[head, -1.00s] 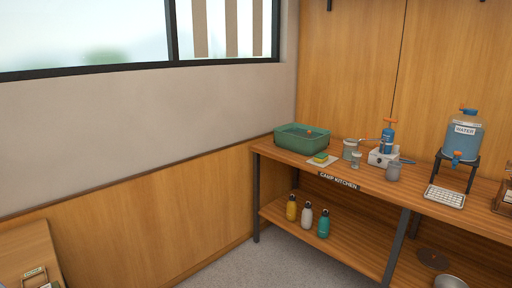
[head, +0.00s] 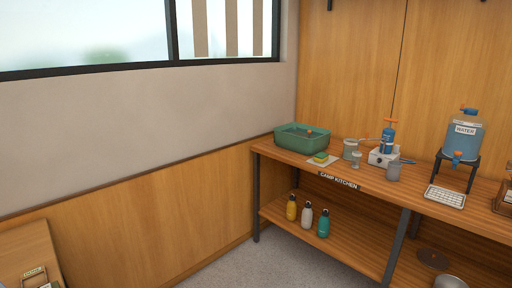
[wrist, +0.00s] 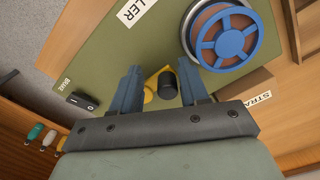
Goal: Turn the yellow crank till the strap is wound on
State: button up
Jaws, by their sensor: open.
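In the wrist view the yellow crank (wrist: 149,95) shows in part between the fingers of my gripper (wrist: 161,72). Its black knob (wrist: 168,84) is also between the fingers, closer to the right one. The gripper is open, with a gap on each side of the knob. A blue spoked spool (wrist: 222,37) with a brownish band inside its rim is at the upper right, on a green panel (wrist: 105,55). A label reading "STRA" (wrist: 257,98) is cut off by the gripper. The crank and spool do not show in the head view.
A black rocker switch (wrist: 82,101) by the word "BRAKE" is on the panel left of the gripper. In the head view, a camp kitchen bench (head: 300,166) holds a green basin (head: 302,138), a stove and a water jug (head: 463,138). Several bottles stand on its lower shelf.

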notch_tip(320, 180, up, 7)
jog(key=shift+s, duration=0.15)
dwell(0.9)
jog(key=shift+f, duration=0.15)
